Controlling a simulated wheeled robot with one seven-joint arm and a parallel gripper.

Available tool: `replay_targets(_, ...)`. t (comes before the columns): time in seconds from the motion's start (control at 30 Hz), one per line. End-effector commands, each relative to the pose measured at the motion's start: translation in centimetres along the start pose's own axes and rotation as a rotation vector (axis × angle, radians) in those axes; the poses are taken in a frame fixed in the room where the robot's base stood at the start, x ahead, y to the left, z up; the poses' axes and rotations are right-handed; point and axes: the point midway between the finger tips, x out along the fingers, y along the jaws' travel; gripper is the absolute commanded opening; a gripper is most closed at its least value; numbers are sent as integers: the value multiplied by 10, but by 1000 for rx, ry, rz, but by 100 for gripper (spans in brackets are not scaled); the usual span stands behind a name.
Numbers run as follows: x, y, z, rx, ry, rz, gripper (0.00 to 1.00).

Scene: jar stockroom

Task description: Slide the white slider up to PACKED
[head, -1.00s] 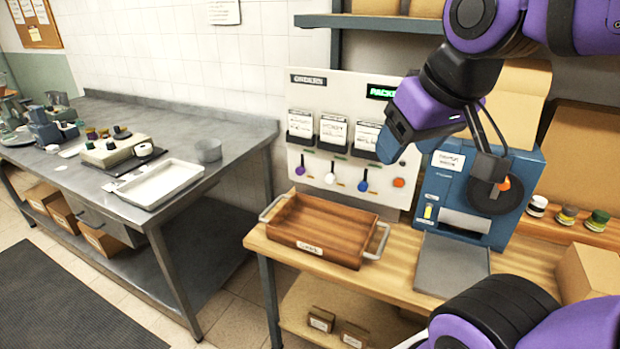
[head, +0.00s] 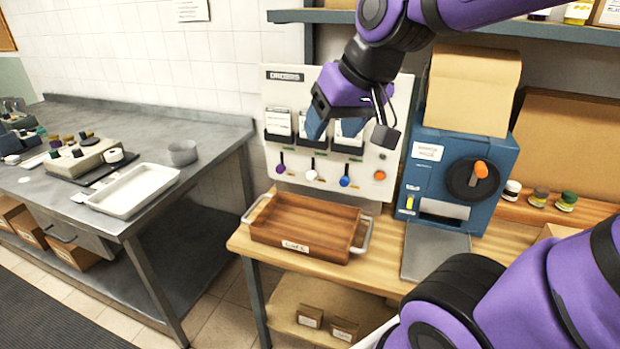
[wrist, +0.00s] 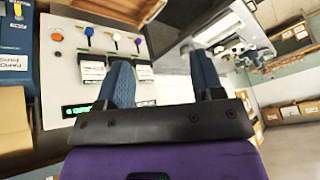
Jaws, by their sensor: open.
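The white slider (head: 311,174) has a round white knob near the bottom of its slot on the white panel (head: 285,90). It is the middle one of three, with a purple slider (head: 280,168) to its left and a blue slider (head: 345,181) to its right. In the wrist view the white slider (wrist: 117,37) shows near the top of the picture. My gripper (head: 330,122) is open and empty, in front of the card holders, above the sliders and apart from them. Its fingers are spread in the wrist view (wrist: 164,75). The green PACKED display is hidden in the head view; lit green lettering (wrist: 77,109) shows in the wrist view.
An orange button (head: 380,175) sits right of the blue slider. A wooden tray (head: 315,222) with handles stands on the bench below the panel. A blue machine (head: 455,180) with a crank stands to the right. A metal table (head: 215,135) is at left.

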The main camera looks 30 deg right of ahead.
Motion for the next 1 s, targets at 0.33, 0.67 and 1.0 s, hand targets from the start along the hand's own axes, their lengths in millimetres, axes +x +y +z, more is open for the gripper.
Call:
replay_targets(0.33,82,-4,-68,189,13,-60,61)
replay_targets(0.67,182,9,-115,378,64,6,61)
replay_targets(1.0,286,42,-136,515,164,188,61)
